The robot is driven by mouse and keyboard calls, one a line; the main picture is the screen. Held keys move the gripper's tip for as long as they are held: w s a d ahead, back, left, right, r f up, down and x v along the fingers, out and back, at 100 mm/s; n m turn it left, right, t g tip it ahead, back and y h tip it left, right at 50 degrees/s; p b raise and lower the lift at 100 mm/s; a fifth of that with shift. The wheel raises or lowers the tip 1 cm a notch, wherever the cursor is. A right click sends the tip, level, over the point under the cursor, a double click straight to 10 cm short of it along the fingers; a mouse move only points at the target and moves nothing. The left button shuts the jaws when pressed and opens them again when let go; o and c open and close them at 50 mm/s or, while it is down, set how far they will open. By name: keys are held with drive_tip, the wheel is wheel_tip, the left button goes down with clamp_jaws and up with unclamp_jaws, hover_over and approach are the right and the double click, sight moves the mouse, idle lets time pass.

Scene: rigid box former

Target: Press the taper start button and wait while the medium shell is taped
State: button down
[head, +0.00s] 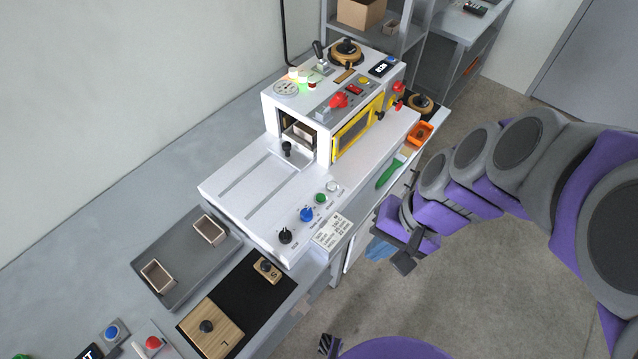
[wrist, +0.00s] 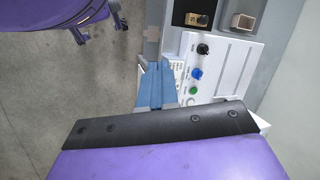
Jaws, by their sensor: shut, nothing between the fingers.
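The machine (head: 250,195) is a white bench unit with a front control row. That row holds a green button (head: 320,198), a blue knob (head: 306,214), a black knob (head: 285,236) and a white round piece (head: 332,186). The green button also shows in the wrist view (wrist: 193,90); I cannot read which control starts the taper. A tan open shell (head: 301,131) sits in the machine's opening, partly hidden. My gripper (head: 374,251) is beside the machine's front side, apart from the buttons. Its blue fingers (wrist: 158,72) are shut and empty in the wrist view.
A grey tray (head: 180,292) holds two tan shells, with a black mat (head: 240,312) bearing wooden blocks beside it. A printed label (head: 332,232) sits at the machine's front edge. A green-handled tool (head: 390,172) and an orange bin (head: 419,134) lie right. Floor is open in front.

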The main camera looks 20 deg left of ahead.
drive_tip(key=w+a+f+m+t+y, duration=0.1)
drive_tip(key=w+a+f+m+y, duration=0.1)
drive_tip(key=w+a, duration=0.4)
drive_tip(key=w+a+f+m+y, duration=0.2)
drive_tip(key=w+a+m+y, duration=0.15)
drive_tip(key=w, duration=0.45)
drive_tip(key=m+t+b, duration=0.2)
drive_tip(key=m+b, duration=0.2)
drive_tip(key=m, duration=0.1)
hover_over(325, 199)
drive_tip(key=shift+h, duration=0.35)
wheel_tip(325, 199, down, 15)
drive_tip(key=shift+d+f, duration=0.1)
drive_tip(key=shift+f, duration=0.05)
drive_tip(key=f+b, duration=0.2)
drive_tip(key=f, duration=0.1)
drive_tip(key=shift+a, duration=0.3)
drive_tip(key=shift+a+f+b, duration=0.35)
drive_tip(key=shift+f+b, duration=0.05)
drive_tip(key=shift+b, duration=0.1)
drive_tip(key=shift+d+r, duration=0.2)
drive_tip(key=shift+d, duration=0.3)
